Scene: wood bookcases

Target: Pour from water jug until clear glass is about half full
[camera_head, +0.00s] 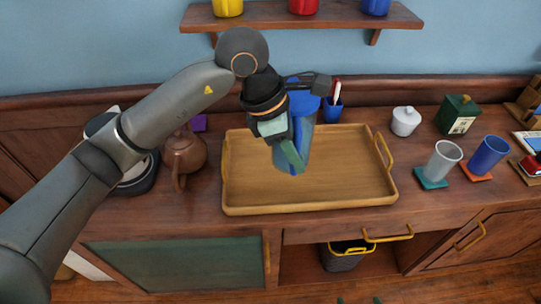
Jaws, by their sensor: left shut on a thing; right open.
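The water jug (307,131), bluish and see-through with a blue lid, is over the wooden tray (345,190). My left gripper (288,152) is shut on it, and its fingers hide part of the jug. The jug looks roughly upright; I cannot tell whether it touches the tray. A pale grey, see-through tumbler, seemingly the clear glass (441,163), stands upright on a teal coaster (430,181) right of the tray. Its water level cannot be made out. Only the fingertips of my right gripper (359,300) show at the bottom edge, apart and empty.
A blue cup (488,157) on an orange coaster stands close right of the glass. A white lidded pot (405,121) and green box (458,115) stand behind. A brown teapot (184,155) is left of the tray. A shelf (335,16) hangs above. The tray's right side is clear.

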